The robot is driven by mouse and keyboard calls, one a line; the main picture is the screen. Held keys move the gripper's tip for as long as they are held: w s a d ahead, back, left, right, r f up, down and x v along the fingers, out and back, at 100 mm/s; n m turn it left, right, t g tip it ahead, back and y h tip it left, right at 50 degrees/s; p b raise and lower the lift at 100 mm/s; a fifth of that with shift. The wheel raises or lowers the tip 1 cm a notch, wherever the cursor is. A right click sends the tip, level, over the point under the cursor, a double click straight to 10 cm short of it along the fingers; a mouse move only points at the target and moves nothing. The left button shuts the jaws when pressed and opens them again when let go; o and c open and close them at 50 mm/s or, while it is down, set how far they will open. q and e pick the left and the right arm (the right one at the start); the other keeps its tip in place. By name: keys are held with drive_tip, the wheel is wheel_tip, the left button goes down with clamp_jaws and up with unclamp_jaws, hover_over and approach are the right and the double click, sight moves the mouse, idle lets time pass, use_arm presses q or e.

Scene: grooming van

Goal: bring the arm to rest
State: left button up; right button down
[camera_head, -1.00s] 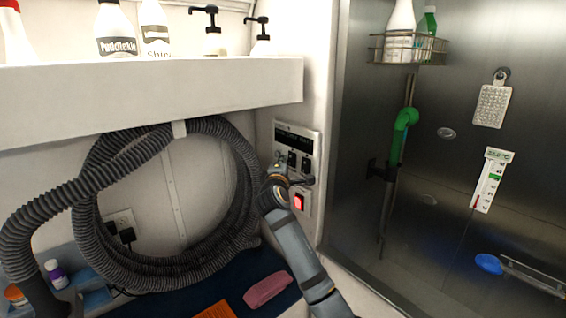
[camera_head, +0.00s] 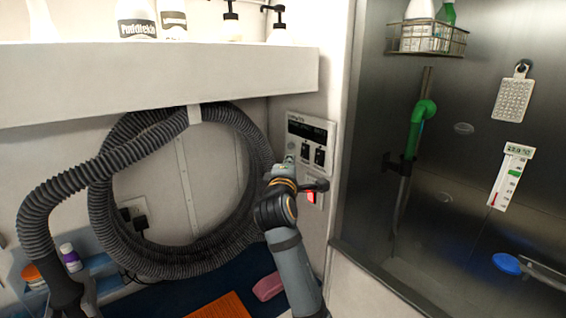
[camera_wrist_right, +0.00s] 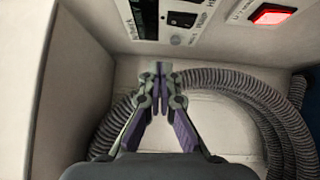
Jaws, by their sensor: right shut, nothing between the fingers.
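My right arm rises from the bottom of the head view. Its gripper (camera_head: 289,162) is in front of the control panel (camera_head: 320,133) on the wall; whether it touches the panel cannot be told from this view. In the right wrist view the gripper (camera_wrist_right: 160,92) is shut, its fingertips together with nothing between them. The panel (camera_wrist_right: 144,18) shows beyond and above the fingertips there, with a gap. A lit red switch (camera_head: 311,198) sits below the panel, partly hidden by my wrist, and shows clearly in the wrist view (camera_wrist_right: 271,14). My left gripper is not in view.
A coiled grey hose (camera_head: 105,200) hangs left of my arm, under a white shelf (camera_head: 150,75) with bottles. A steel wash bay (camera_head: 460,180) with a green-handled sprayer (camera_head: 421,112) is at right. An orange item (camera_head: 220,306) and a pink item (camera_head: 268,287) lie below.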

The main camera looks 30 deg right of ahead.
drive_tip(key=s+a+f+m+g+y, duration=0.2)
drive_tip(key=s+f+y, duration=0.1)
drive_tip(key=f, duration=0.8)
drive_tip(key=s+a+f+m+g+y, duration=0.15)
drive_tip(key=s+f, duration=0.25)
drive_tip(key=f, duration=0.7)
drive_tip(key=s+a+f+m+g+y, duration=0.3)
drive_tip(key=s+a+f, duration=0.2)
drive_tip(key=s+f, duration=0.5)
drive_tip(key=s+a+f+m+g+y, duration=0.4)
drive_tip(key=s+f, duration=0.4)
drive_tip(key=s, duration=0.4)
wheel_tip(320, 180, down, 28)
drive_tip(key=s+d+g, duration=0.1)
drive_tip(key=s+d, duration=0.1)
drive_tip(key=s, duration=0.1)
drive_tip(key=s+d+f+g, duration=0.1)
drive_tip(key=s+f, duration=1.3)
drive_tip(key=s, duration=0.3)
drive_tip(key=shift+s+d+f, duration=0.15)
drive_tip(key=shift+s, duration=0.15)
drive_tip(key=shift+n+h, duration=0.25)
